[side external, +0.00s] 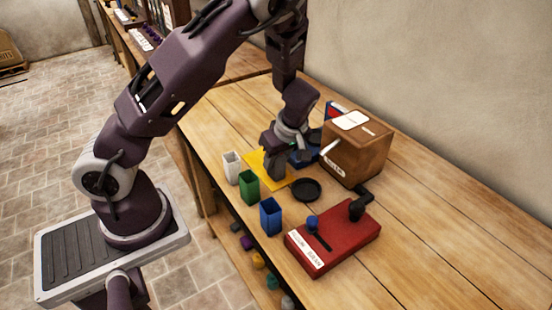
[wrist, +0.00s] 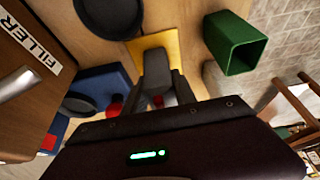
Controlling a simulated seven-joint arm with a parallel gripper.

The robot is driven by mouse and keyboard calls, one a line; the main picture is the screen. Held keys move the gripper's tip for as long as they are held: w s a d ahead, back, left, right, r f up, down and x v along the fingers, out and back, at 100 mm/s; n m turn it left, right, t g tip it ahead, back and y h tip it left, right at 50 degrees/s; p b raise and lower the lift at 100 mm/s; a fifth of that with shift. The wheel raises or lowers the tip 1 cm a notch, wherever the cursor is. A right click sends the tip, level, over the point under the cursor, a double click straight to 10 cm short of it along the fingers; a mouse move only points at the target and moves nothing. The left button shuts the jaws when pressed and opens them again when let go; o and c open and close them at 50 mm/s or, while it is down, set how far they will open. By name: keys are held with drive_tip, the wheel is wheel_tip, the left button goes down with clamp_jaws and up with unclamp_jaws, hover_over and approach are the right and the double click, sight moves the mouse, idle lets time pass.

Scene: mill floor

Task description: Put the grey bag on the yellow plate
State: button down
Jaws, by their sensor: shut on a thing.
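My gripper (side external: 277,168) is low over the yellow plate (side external: 256,172), pointing down. In the wrist view it is shut on a grey shape that I take to be the grey bag (wrist: 157,66), in front of the yellow plate (wrist: 174,40). The dark fingers hide part of the bag. In the side view the gripper hides the bag, and I cannot tell whether the bag touches the plate.
White (side external: 232,166), green (side external: 249,187) and blue (side external: 270,216) cups line the table's near edge. A black dish (side external: 307,190), a wooden box labelled FILLER (side external: 352,158), a blue tray (side external: 301,158) and a red device (side external: 335,238) stand close by. The right side is clear.

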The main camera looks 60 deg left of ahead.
drive_tip(key=shift+f, duration=0.15)
drive_tip(key=c, duration=1)
unclamp_jaws()
drive_tip(key=v, duration=1.2)
drive_tip(key=s+d+r+m+t+h, duration=0.1)
drive_tip(key=s+d+r+m+t, duration=0.1)
drive_tip(key=s+r+m, duration=0.2)
drive_tip(key=s+d+r+m+t+h, duration=0.1)
drive_tip(key=s+r+m, duration=0.3)
drive_tip(key=s+m, duration=0.4)
drive_tip(key=s+d+r+m+t+h, duration=0.2)
drive_tip(key=s+r+m, duration=0.3)
drive_tip(key=s, duration=0.3)
drive_tip(key=shift+d+r+m+t, duration=0.15)
drive_tip(key=shift+d+m+t, duration=0.25)
drive_tip(key=shift+d, duration=0.5)
